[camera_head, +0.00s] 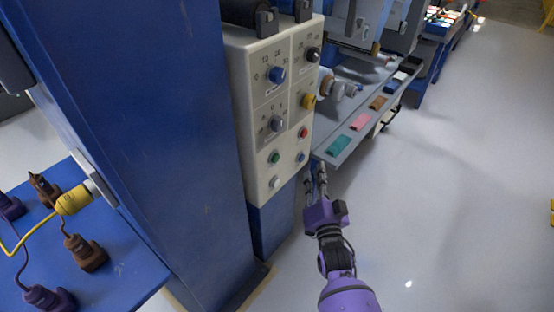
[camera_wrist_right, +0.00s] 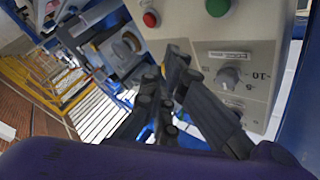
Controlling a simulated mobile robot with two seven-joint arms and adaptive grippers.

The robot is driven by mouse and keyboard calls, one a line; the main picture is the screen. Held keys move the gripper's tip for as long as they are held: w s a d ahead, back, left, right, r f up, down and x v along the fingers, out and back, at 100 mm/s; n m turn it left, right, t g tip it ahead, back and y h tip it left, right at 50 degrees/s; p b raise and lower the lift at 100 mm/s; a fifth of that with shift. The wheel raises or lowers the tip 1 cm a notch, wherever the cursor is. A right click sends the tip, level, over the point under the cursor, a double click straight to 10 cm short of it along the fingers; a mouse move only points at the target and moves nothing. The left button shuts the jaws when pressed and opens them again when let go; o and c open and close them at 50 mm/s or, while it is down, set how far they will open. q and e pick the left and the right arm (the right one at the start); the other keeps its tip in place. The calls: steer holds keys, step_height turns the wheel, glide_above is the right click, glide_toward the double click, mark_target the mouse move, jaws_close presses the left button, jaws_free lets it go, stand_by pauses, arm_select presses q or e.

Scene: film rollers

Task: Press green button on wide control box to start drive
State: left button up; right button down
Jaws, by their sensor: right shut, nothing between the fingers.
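The wide control box (camera_head: 250,120) is a cream box with knobs and buttons on the blue column. Its green button (camera_head: 274,157) is on the lower left of the face. In the right wrist view a green button (camera_wrist_right: 217,7) shows at the top edge, with a red button (camera_wrist_right: 150,19) left of it. My right gripper (camera_head: 315,178) is shut and empty, beside the box's lower right edge, apart from the green button. Its dark fingers show in the right wrist view (camera_wrist_right: 172,75). My left gripper is not in view.
The blue column (camera_head: 150,120) stands left of the box. A grey shelf (camera_head: 345,145) with coloured pads is just beyond my right gripper. Yellow and brown plugs (camera_head: 75,200) lie on a blue surface at left.

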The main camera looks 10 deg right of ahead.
mark_target(276, 158)
arm_select(q)
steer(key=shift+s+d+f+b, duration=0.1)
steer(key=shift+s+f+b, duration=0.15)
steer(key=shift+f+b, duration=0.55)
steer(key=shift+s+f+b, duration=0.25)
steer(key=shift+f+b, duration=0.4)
steer(key=shift+b, duration=0.15)
arm_select(e)
steer(key=w+a, duration=0.5)
steer(key=w, duration=0.2)
steer(key=shift+a, duration=0.3)
steer(key=shift+s, duration=0.1)
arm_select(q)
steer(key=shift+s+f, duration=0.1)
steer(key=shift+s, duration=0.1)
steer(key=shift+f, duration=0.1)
arm_select(e)
steer(key=shift+w+a, duration=0.25)
steer(key=shift+w, duration=0.1)
